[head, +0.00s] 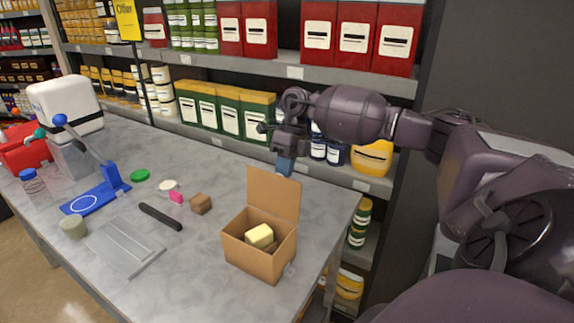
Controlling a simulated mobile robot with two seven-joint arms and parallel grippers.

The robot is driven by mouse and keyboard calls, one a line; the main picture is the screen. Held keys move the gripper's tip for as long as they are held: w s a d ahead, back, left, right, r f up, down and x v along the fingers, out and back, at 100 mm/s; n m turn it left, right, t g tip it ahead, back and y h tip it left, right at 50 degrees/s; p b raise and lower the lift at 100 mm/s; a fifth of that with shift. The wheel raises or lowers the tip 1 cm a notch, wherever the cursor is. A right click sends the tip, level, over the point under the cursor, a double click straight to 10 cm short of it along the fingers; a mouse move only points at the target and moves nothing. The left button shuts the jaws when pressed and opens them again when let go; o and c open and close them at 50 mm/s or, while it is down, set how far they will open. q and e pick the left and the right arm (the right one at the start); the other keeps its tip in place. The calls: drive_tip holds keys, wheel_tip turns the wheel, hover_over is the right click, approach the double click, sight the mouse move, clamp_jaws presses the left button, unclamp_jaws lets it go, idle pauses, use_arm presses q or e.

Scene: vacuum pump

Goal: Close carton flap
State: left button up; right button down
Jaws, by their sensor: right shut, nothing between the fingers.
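An open cardboard carton (258,262) stands near the right front part of the table. Its one visible flap (273,194) stands up at the back edge. A pale yellow block (260,236) lies inside, with something brownish partly hidden beside it. My right gripper (285,165) is shut and empty, with its fingertips pointing down just behind the top edge of the flap. I cannot tell whether it touches the flap. My left gripper is not in view.
A grey table (190,255) holds a black bar (160,216), a brown block (200,203), a clear tray (126,245), a blue stand (97,195), a white container (65,103) and a red box (22,147). Stocked shelves (250,72) stand behind.

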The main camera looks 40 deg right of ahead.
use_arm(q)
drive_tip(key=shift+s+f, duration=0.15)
use_arm(e)
drive_tip(key=shift+r, duration=0.1)
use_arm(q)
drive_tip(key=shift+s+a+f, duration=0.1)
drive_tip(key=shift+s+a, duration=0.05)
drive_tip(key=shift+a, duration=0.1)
use_arm(e)
drive_tip(key=shift+s+a+r+h, duration=0.1)
drive_tip(key=shift+a+r+h, duration=0.05)
drive_tip(key=shift+a+h, duration=0.2)
